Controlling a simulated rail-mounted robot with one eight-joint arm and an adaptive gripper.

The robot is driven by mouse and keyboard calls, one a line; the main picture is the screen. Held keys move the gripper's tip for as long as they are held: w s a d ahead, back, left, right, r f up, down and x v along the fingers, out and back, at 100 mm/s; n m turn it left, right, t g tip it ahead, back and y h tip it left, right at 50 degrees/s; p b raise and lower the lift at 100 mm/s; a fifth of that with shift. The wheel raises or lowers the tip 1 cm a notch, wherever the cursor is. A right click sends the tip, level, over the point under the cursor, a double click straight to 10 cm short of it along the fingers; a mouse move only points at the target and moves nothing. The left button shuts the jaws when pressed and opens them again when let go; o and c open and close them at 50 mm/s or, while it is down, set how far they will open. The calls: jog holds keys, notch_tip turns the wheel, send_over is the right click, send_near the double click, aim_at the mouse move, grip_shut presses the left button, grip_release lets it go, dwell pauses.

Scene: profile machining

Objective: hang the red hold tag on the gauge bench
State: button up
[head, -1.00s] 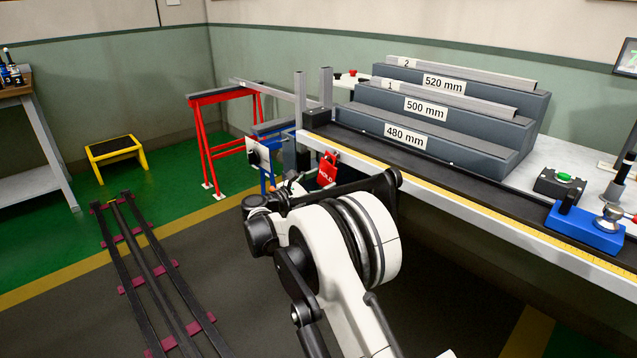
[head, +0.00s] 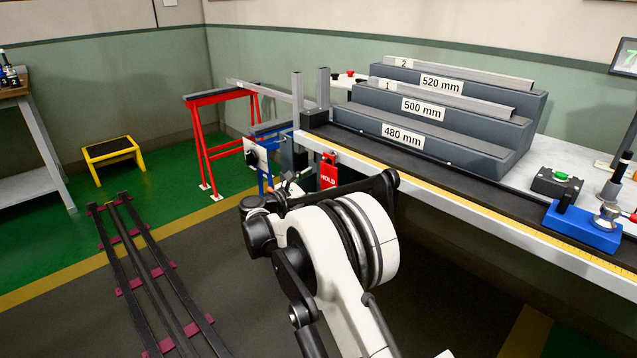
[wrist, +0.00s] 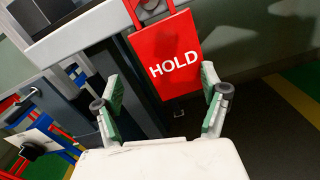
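The red hold tag (head: 328,172) hangs at the front edge of the gauge bench (head: 440,200), near its left end. Whether the loop is fully seated on the peg is hard to tell. My gripper (wrist: 162,104) is open, its green-padded fingers spread wide on either side of the tag's lower part, with visible gaps. In the head view my gripper is partly hidden by my arm.
Stepped gauge blocks (head: 402,130) marked 480, 500 and 520 mm stand on the bench. A blue fixture (head: 585,228) and a green-button box (head: 556,182) sit at the right. A red stand (head: 200,150) is behind left. Floor rails (head: 150,275) lie at left.

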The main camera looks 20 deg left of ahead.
jog(key=v, duration=1.2)
